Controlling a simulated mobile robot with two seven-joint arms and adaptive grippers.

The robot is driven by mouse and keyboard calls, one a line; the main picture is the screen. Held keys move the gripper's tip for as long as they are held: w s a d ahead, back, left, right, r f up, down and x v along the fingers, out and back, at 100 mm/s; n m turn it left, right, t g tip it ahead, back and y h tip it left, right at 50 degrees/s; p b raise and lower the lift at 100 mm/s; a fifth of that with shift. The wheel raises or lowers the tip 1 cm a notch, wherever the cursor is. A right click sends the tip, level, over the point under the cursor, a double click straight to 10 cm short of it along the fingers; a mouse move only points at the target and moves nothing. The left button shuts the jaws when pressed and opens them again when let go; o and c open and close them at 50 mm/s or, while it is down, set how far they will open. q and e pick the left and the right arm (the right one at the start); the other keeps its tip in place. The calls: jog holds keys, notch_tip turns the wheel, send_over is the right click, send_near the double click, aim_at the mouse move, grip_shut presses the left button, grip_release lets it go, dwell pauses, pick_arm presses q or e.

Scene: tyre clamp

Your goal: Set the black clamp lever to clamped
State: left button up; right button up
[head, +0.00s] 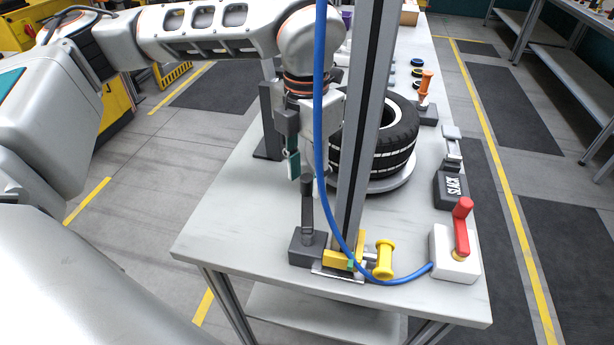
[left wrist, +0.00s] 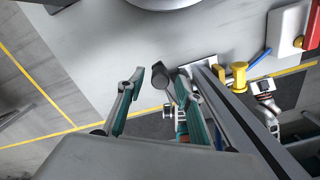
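The black clamp lever (head: 307,207) stands about upright on its dark base (head: 305,249) at the near left of the bench. My left gripper (head: 304,172) points down just above the lever's top; the post and hose hide part of it. Contact is not visible. My right gripper is not in view.
A grey upright post (head: 365,120) stands just right of the lever, with a blue hose (head: 321,90) beside it. A yellow handle (head: 384,260) and a red lever (head: 462,228) on a white box are to the right. A tyre (head: 400,135) lies behind.

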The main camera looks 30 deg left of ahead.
pick_arm(q)
jog(key=shift+f, duration=0.6)
grip_shut()
